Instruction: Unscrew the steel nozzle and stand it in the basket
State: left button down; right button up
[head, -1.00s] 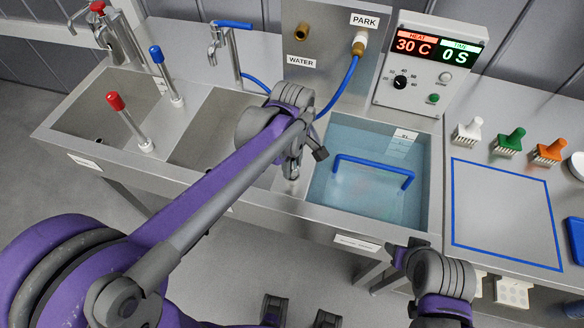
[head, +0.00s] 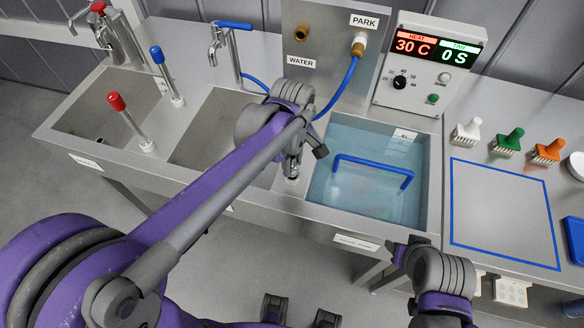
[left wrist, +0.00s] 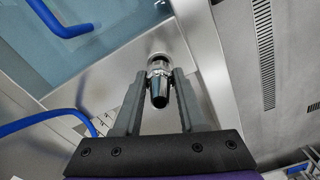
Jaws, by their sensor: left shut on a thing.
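The steel nozzle (left wrist: 158,84) has a silver collar and a dark tapered tip pointing toward the wrist camera. It sits between the two fingers of my left gripper (left wrist: 156,94), which is shut on it. The nozzle's far end meets a round metal seat; I cannot tell whether the thread is loose. In the head view my left gripper (head: 293,168) is at the steel strip between the middle sink and the water bath, partly hidden by its own arm. The basket's blue handle (head: 374,165) shows in the bath; its body is hard to see. My right gripper (head: 400,254) is empty-looking, below the bath's front edge.
The water-filled bath (head: 428,190) is right of my left gripper. A control box (head: 428,65) stands behind it, reading 30 C and 0 S.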

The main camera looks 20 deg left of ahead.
pick_arm(q)
jog(key=shift+r+p, duration=1.15)
jog(key=shift+r, duration=1)
pick_arm(e)
jog(key=shift+w+r, duration=0.3)
jog(key=shift+r, duration=0.55)
jog(key=shift+w+r, duration=0.3)
jog(key=shift+r, duration=0.5)
